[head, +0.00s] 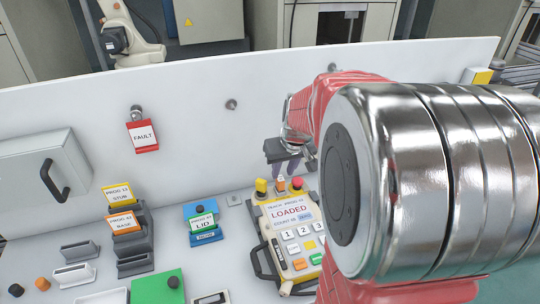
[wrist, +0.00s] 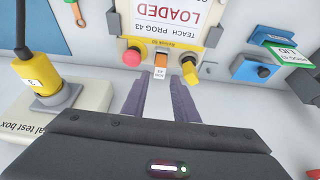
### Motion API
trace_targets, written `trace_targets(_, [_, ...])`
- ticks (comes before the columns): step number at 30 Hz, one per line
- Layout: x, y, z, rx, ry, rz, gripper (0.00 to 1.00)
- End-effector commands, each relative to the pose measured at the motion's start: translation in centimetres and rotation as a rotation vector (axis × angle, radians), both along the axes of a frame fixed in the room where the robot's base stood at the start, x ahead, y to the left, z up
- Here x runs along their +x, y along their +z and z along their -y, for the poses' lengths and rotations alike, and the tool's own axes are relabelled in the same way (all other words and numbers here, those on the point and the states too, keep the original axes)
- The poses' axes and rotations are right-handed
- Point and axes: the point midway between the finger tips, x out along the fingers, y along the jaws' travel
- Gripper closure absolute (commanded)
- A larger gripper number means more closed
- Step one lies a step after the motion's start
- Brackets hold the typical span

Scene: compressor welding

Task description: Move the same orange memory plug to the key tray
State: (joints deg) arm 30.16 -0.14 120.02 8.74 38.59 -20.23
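The orange memory plug (wrist: 161,62) with a white label sits upright in the edge of the yellow teach pendant (wrist: 135,46), between a red button and a yellow knob. In the head view the plug (head: 297,184) is small, on the pendant's far edge; the pendant screen (head: 289,213) reads LOADED. My gripper (wrist: 159,84) is open and empty, its two dark fingers apart and pointing towards the plug, not closed on it. In the head view my gripper (head: 284,158) is above the pendant's far edge, partly hidden by my arm. I cannot tell which thing is the key tray.
Program cards stand in holders, STUB (head: 118,192) and BASE (head: 124,222), at left. A blue holder has a green LID card (head: 202,222). A green block (head: 157,288) and grey slotted blocks (head: 78,251) are nearer. A red FAULT tag (head: 143,137) hangs on the upright white panel.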

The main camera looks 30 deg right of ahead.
Motion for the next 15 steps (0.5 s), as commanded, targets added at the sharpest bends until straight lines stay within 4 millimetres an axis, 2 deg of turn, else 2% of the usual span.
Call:
trace_targets(9, [1.6, -4.1, 0.4, 0.002, -0.001, -0.001, 0.73])
trace_targets(15, [2.2, -5.6, 0.6, 0.002, -0.001, -0.001, 0.73])
